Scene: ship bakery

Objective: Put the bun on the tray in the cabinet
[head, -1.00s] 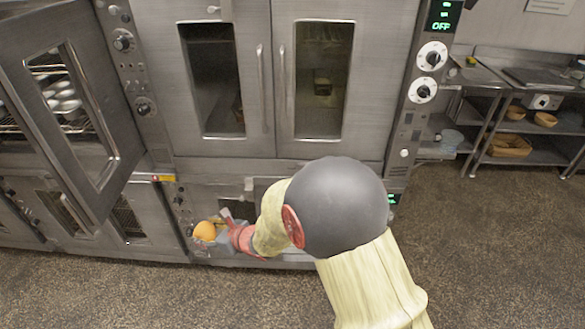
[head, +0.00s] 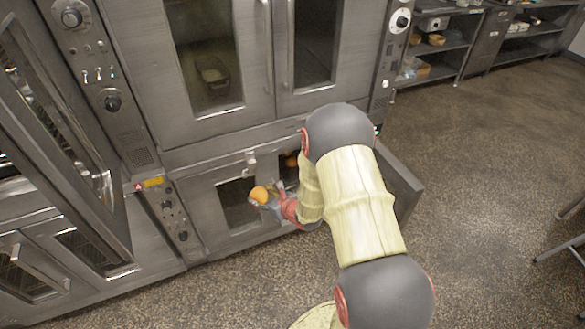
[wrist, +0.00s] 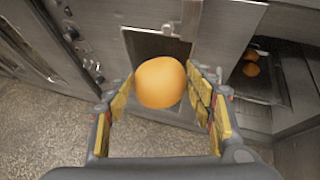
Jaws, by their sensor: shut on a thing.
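A round orange-brown bun (head: 259,194) is held in my gripper (head: 268,197), in front of the lower cabinet front. In the wrist view the bun (wrist: 161,82) sits between the two yellow-padded fingers of my gripper (wrist: 163,88). The lower cabinet (head: 215,180) has its right door (head: 403,188) swung open. Inside, to the right in the wrist view, similar round brown items (wrist: 251,69) lie on a dark surface (wrist: 268,90) that looks like a tray. My arm hides much of the opening in the head view.
The lower left door (head: 238,205) is shut beside the opening. A large upper-left oven door (head: 62,140) stands open. The upper oven doors (head: 220,70) are shut. Shelves (head: 430,50) stand at the back right. The floor (head: 490,150) on the right is mostly clear.

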